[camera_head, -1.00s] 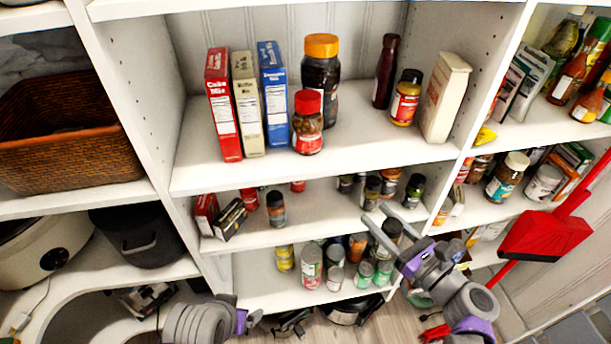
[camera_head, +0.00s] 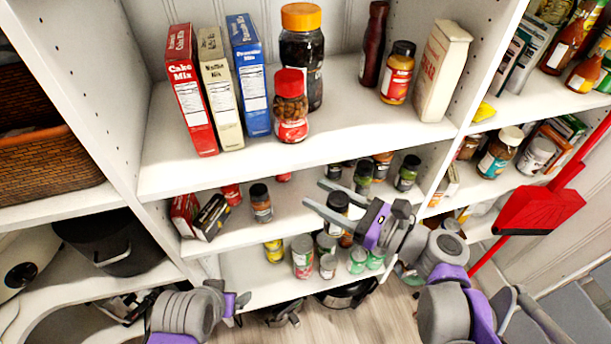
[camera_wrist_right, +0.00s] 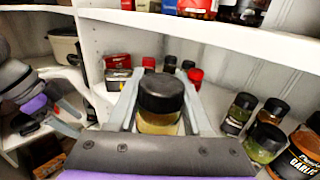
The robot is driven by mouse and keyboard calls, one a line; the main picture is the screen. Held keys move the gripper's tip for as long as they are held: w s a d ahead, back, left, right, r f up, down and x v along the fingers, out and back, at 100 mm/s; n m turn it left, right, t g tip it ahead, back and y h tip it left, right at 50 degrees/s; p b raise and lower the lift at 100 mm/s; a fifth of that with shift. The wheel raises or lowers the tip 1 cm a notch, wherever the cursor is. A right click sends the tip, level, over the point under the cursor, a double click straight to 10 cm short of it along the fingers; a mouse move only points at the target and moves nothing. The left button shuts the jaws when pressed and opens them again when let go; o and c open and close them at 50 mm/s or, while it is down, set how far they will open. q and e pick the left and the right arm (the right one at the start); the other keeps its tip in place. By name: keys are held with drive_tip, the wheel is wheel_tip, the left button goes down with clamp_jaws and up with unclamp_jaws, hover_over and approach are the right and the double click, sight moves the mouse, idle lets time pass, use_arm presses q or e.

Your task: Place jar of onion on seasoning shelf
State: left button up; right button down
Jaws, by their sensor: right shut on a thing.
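My right gripper (camera_head: 318,194) is shut on a jar (camera_head: 336,202) with a black lid, above the right part of the middle shelf (camera_head: 287,217). In the right wrist view the jar (camera_wrist_right: 160,103) is upright between the fingers, with pale yellow contents under the lid. Its label is not readable. Small spice jars stand on the middle shelf, one with a dark lid (camera_head: 261,203) at the left and several at the back right. My left gripper (camera_head: 238,305) is low at the left in front of the shelving; its fingers look apart and empty in the wrist view (camera_wrist_right: 68,118).
The upper shelf (camera_head: 210,170) overhangs the middle one and holds boxes, jars and bottles. Cans (camera_head: 302,257) stand on the lower shelf. Spice jars (camera_wrist_right: 264,143) stand right of the held jar in the wrist view. The middle shelf's centre has free room. A red dustpan (camera_head: 540,210) hangs right.

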drive_tip(key=w+a, duration=0.3)
drive_tip(key=w, duration=0.7)
drive_tip(key=f, duration=0.6)
drive_tip(key=shift+w+a+f+b, duration=0.25)
drive_tip(key=shift+w+f+b, duration=0.1)
drive_tip(key=shift+w+f, duration=0.15)
drive_tip(key=shift+f, duration=0.05)
drive_tip(key=shift+f, duration=0.1)
drive_tip(key=shift+c, duration=1.6)
unclamp_jaws()
